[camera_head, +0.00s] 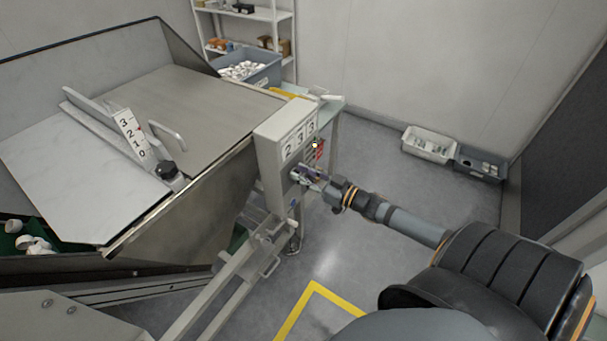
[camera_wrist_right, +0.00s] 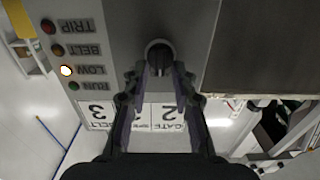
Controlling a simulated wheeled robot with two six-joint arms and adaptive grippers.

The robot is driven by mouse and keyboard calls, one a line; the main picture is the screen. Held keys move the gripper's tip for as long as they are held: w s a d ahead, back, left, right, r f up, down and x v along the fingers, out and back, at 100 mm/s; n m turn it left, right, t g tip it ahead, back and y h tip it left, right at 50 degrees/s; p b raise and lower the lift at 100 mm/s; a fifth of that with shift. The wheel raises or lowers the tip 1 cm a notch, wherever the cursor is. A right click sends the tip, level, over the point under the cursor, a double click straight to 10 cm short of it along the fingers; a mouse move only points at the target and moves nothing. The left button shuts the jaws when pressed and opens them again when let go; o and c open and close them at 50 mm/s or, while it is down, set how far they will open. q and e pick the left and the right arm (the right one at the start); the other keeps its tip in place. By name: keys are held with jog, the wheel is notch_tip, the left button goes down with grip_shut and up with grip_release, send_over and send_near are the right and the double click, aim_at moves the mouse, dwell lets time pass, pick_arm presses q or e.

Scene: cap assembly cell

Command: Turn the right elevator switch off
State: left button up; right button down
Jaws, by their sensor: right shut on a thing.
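A grey control box (camera_head: 272,150) stands beside the steel hopper, with white number plates reading 2, 3, 3 on top. My right gripper (camera_head: 301,177) reaches its front face from the right. In the right wrist view, the black rotary switch knob (camera_wrist_right: 159,54) sits between my two fingertips (camera_wrist_right: 160,72), which are closed on its sides. The knob's own label is not readable. Beside it is a column of lamps marked TRIP, BELT, LOW and RUN. The LOW lamp (camera_wrist_right: 67,71) is lit; the others look dark. My left gripper is out of view.
The steel hopper (camera_head: 180,95) with a slanted chute plate fills the left. A frame rail (camera_head: 235,270) runs below the box. Grey bins (camera_head: 430,144) lie by the back wall. Floor to the right is mostly clear.

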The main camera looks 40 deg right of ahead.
jog(key=shift+s+a+f+n+p, duration=0.15)
jog(key=shift+n+p, duration=0.5)
jog(key=shift+n, duration=0.85)
jog(key=shift+a+n+p, duration=0.15)
jog(key=shift+n+p, duration=0.5)
jog(key=shift+n, duration=0.85)
jog(key=shift+s+a+f+n+p, duration=0.15)
jog(key=shift+n+p, duration=0.5)
jog(key=shift+n, duration=0.85)
jog(key=c, duration=1.1)
grip_release()
jog(key=shift+w, duration=0.1)
jog(key=v, duration=1.2)
